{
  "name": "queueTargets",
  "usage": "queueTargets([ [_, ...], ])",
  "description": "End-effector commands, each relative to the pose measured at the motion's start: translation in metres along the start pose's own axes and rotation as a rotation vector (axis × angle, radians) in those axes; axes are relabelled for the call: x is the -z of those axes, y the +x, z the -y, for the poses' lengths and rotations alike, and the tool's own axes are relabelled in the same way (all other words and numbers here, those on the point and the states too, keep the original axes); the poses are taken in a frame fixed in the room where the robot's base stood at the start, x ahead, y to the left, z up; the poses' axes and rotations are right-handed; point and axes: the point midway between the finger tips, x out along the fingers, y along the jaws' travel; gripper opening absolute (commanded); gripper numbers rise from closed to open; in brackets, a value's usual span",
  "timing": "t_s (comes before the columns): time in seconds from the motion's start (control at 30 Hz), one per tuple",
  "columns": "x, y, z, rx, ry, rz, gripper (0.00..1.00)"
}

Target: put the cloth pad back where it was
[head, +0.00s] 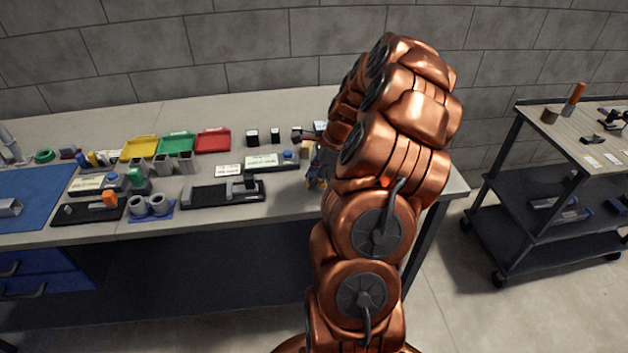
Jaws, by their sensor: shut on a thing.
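My copper-coloured arm fills the middle of the head view and bends over the right part of the workbench (228,222). My gripper is hidden behind the arm links, so I cannot see its fingers or anything between them. I cannot make out a cloth pad anywhere on the bench. A small grey, blue and yellow cluster (315,180) shows at the arm's left edge, partly covered, and I cannot tell what it is.
Yellow (139,147), green (175,144) and red (213,140) trays stand at the back. A black fixture (205,195) and two grey rings on a blue base (151,207) lie nearer. A blue mat (40,196) is left. A shelved cart (530,190) stands right, across a floor gap.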

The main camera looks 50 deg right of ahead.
Motion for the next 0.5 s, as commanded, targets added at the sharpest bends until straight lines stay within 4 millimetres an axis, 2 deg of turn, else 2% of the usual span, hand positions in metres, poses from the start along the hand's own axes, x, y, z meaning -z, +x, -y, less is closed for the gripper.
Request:
queueTargets([
  [0.2, 0.007, 0.018, 0.000, 0.001, 0.001, 0.001, 0.08],
  [0.5, 0.009, 0.021, 0.001, 0.003, 0.000, 0.000, 0.08],
])
